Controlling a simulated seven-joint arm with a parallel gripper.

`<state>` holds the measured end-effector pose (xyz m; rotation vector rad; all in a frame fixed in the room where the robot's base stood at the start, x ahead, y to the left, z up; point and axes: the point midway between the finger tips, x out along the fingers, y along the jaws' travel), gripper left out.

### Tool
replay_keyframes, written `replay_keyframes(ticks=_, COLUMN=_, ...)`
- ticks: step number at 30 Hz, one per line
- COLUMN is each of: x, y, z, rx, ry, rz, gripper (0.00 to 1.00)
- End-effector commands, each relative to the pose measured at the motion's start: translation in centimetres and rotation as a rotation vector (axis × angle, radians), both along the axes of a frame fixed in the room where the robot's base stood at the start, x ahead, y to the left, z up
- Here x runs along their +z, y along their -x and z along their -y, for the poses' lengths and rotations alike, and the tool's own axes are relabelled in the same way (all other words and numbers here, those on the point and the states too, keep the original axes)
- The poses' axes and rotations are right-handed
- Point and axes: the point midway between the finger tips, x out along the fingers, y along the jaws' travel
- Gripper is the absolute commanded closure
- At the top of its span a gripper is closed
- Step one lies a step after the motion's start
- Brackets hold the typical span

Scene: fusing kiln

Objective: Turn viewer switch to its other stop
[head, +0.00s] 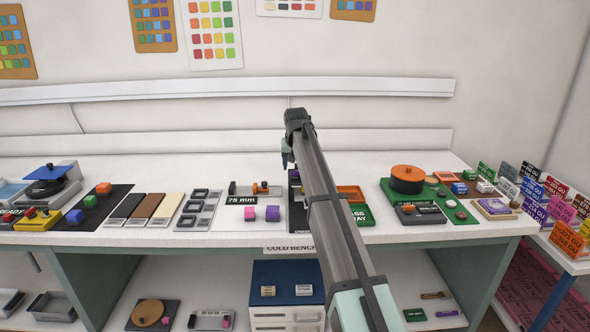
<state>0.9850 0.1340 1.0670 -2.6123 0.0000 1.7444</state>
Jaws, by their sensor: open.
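My arm reaches from the lower right up over the middle of the white bench (130,233). My gripper (288,158) shows only in part, as a small dark and teal end beyond the arm, above the bench; it is open, with nothing seen in it. A dark unit (296,216) lies under and behind the arm, mostly hidden. I cannot tell which part in view is the viewer switch, or at which stop it stands; the arm may cover it.
Left of the arm stand a block holder marked 75 mm (242,200), grey moulds (190,213) and coloured strips. Colour cards crowd the far right.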

Motion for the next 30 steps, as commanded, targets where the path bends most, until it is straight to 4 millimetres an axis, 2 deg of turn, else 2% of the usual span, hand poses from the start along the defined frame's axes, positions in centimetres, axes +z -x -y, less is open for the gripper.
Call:
replay_keyframes(ticks=6, x=-2.0, y=-0.8, z=0.0, rx=0.000, ry=0.000, rz=-0.001, gripper=0.36)
replay_keyframes(ticks=19, x=-2.5, y=-1.1, z=0.0, rx=0.000, ry=0.000, rz=0.000, gripper=0.36)
replay_keyframes(ticks=30, x=-2.5, y=-1.0, z=0.0, rx=0.000, ry=0.000, rz=0.000, gripper=0.72)
